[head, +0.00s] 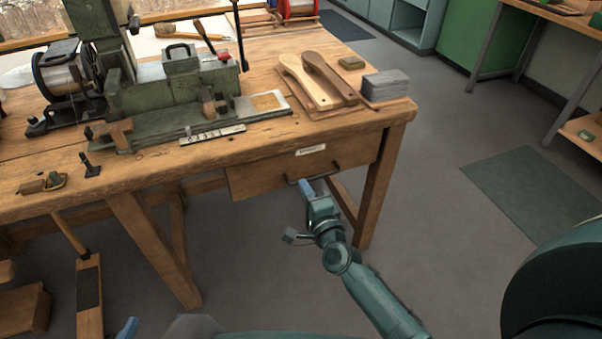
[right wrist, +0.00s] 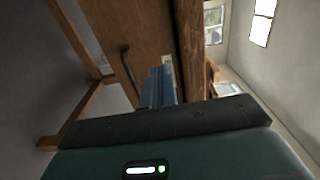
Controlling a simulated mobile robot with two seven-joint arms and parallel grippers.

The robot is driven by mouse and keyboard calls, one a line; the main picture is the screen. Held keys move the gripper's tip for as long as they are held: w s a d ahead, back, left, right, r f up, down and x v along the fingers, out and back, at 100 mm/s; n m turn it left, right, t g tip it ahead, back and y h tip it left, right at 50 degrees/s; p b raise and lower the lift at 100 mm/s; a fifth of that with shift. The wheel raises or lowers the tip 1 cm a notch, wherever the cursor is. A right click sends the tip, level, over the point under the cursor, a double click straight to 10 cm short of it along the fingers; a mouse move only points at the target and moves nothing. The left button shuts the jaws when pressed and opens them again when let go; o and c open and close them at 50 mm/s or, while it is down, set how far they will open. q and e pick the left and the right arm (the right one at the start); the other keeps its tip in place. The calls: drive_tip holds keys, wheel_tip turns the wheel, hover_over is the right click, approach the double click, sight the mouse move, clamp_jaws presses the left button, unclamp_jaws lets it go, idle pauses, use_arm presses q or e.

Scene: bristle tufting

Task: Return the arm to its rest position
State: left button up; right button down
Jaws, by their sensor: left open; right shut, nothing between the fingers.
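My right gripper (head: 305,187) is in front of the wooden drawer (head: 260,177) at the bench's front right, close to its dark bar handle (head: 338,168). Its blue fingers are together with nothing between them. In the right wrist view the fingers (right wrist: 157,88) point at the drawer front, and the handle (right wrist: 128,72) stands to their left, apart from them. The drawer front looks flush with the bench. Only a blue fingertip of my left gripper (head: 128,328) shows at the bottom edge of the head view; the rest is out of frame.
The wooden bench (head: 60,200) carries a green tufting machine (head: 160,95), a wire spool (head: 65,75), two brush bodies (head: 318,80) and a grey stack (head: 385,86). A bench leg (head: 380,190) stands beside my right arm.

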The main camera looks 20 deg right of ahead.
use_arm(q)
drive_tip(key=shift+w+d+r+m+g+y+p, duration=0.15)
drive_tip(key=shift+r+g+p, duration=0.45)
drive_tip(key=shift+p, duration=2.2)
drive_tip(key=shift+w+a+r+m+g+y+p, duration=0.15)
drive_tip(key=shift+r+g+p, duration=0.45)
drive_tip(key=shift+p, duration=2.15)
drive_tip(key=shift+w+d+r+m+g+y+p, duration=0.15)
drive_tip(key=shift+r+g+p, duration=0.45)
drive_tip(key=shift+p, duration=2.2)
use_arm(e)
drive_tip(key=s+a+r+n+g+y, duration=0.1)
drive_tip(key=s+a+r+n+g, duration=0.1)
drive_tip(key=s+n, duration=0.8)
drive_tip(key=s+a+r+n+g+y, duration=0.1)
drive_tip(key=s+r+n+g, duration=0.4)
drive_tip(key=s+n, duration=0.5)
drive_tip(key=shift+s+a+r+n+y, duration=0.35)
drive_tip(key=shift+s+a+r, duration=0.3)
drive_tip(key=shift+s+r, duration=0.85)
use_arm(q)
drive_tip(key=shift+s+r, duration=0.1)
drive_tip(key=shift+r, duration=0.05)
use_arm(e)
drive_tip(key=shift+s+f, duration=0.3)
